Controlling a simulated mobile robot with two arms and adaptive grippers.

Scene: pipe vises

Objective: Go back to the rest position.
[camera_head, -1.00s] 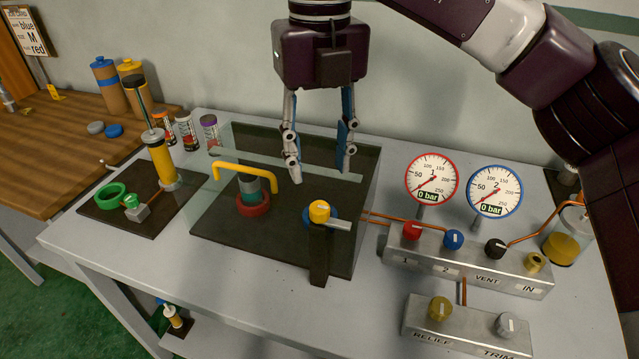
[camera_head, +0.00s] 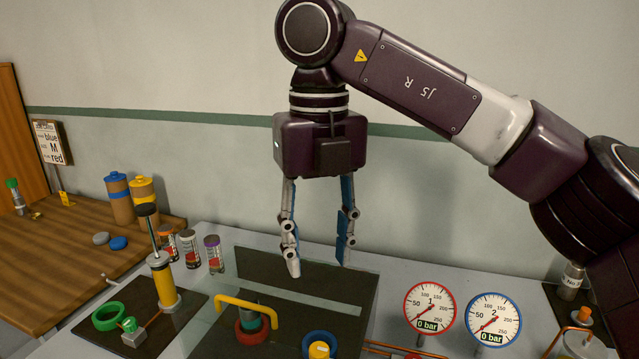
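My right gripper (camera_head: 318,268) hangs fingers down above the dark plate of the pipe vise station. Its two fingers are apart with nothing between them, and the tips are clear of everything below. Below it are a yellow handle (camera_head: 246,304), a pipe piece in a red ring (camera_head: 254,333), and a yellow-topped knob beside a blue ring (camera_head: 319,349). My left gripper is not in view.
Two gauges, red-rimmed (camera_head: 430,308) and blue-rimmed (camera_head: 493,319), stand on the right, both reading 0 bar. A yellow hand pump (camera_head: 163,281) and green ring (camera_head: 108,316) are at left. The wooden table (camera_head: 60,250) holds two capped cylinders. The wall (camera_head: 420,210) stands behind.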

